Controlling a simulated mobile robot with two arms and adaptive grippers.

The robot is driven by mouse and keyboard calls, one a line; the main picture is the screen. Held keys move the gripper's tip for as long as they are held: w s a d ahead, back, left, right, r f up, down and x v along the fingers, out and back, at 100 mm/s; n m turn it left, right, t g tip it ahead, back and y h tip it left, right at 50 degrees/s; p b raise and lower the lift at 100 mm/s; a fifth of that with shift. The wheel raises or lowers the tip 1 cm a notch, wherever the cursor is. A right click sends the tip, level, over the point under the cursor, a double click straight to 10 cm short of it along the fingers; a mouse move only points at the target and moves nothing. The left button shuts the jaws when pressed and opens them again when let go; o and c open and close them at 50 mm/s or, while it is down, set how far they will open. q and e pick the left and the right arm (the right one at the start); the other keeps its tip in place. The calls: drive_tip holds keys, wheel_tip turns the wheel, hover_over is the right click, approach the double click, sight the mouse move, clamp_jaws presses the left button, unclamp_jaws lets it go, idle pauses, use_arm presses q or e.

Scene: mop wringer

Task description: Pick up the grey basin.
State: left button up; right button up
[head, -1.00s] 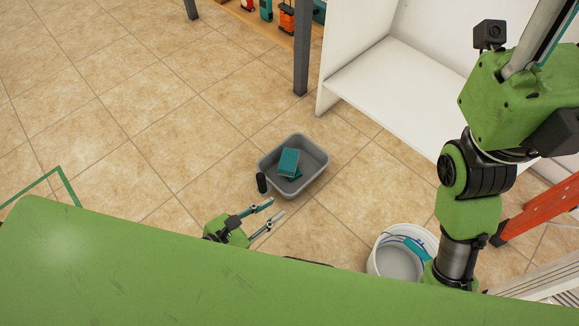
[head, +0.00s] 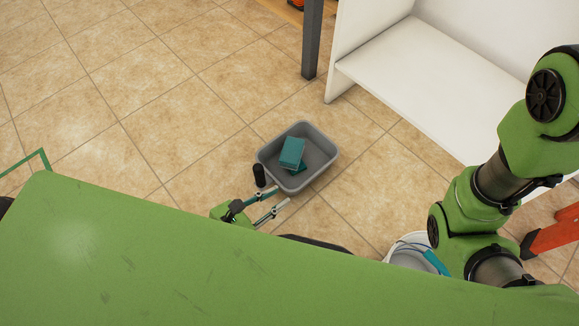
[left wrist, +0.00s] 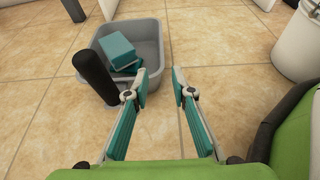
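The grey basin (head: 318,151) stands upright on the tiled floor, with teal blocks (head: 292,152) inside it. It also shows at the top left of the left wrist view (left wrist: 150,38), with the teal blocks (left wrist: 118,52) in it. A black cylinder (head: 259,175) stands against or close beside the basin's near left side. My left gripper (head: 282,198) is open and empty, just in front of the basin's near side. In the left wrist view its two fingers (left wrist: 160,82) point toward the basin's near right corner. My right gripper is not seen.
A white bucket (head: 405,251) with a blue item stands at the lower right, partly behind my right arm. A white shelf unit (head: 430,85) stands at the upper right, with a dark post (head: 312,40) beside it. Open tiled floor lies left of the basin.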

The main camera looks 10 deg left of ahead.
sight(309, 179)
use_arm(q)
drive_tip(key=x, duration=1.3)
drive_tip(key=shift+w+d+r, duration=0.1)
drive_tip(key=shift+w+d, duration=0.1)
drive_tip(key=shift+r, duration=0.1)
clamp_jaws()
